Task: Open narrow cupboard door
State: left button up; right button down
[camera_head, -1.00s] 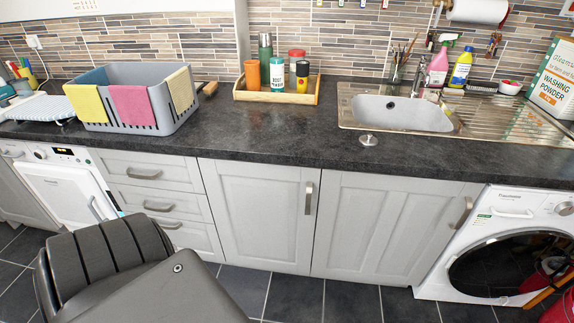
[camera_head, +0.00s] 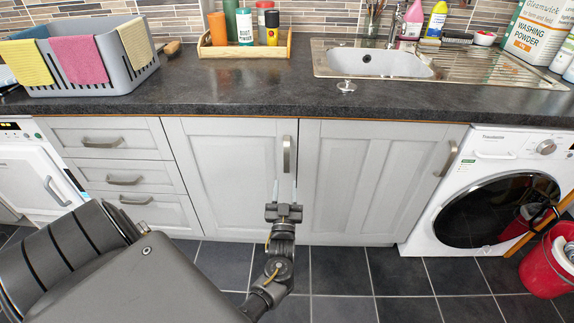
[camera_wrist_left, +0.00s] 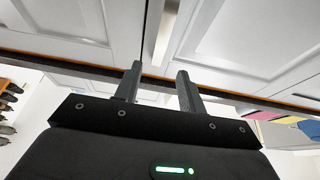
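The narrow cupboard door (camera_head: 235,185) is pale grey, panelled and shut, between the drawers and a wider door. Its upright metal handle (camera_head: 287,155) is near the top right corner. My left gripper (camera_head: 285,190) is open and empty, fingers pointing towards the door, just below the handle in the head view. In the left wrist view the open fingers (camera_wrist_left: 159,68) are apart, with a pale bar that looks like the handle (camera_wrist_left: 166,32) beyond the gap. I see no contact with the handle. My right gripper is not in view.
The wider cupboard door (camera_head: 365,180) is shut on the right, beside the washing machine (camera_head: 485,190). Drawers (camera_head: 122,165) are on the left. The dark worktop (camera_head: 230,95) overhangs the doors. A red bucket (camera_head: 550,262) stands far right. The tiled floor ahead is clear.

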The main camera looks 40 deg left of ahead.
aim_at(287, 158)
pick_arm(q)
jog(key=x, duration=1)
jog(key=shift+w+a+r+p, duration=0.15)
jog(key=shift+w+r+p, duration=0.1)
jog(key=shift+r+p, duration=0.15)
jog(key=shift+w, duration=0.1)
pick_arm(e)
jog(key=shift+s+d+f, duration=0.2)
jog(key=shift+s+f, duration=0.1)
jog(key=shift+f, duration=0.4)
pick_arm(q)
jog(key=shift+c, duration=0.3)
grip_shut()
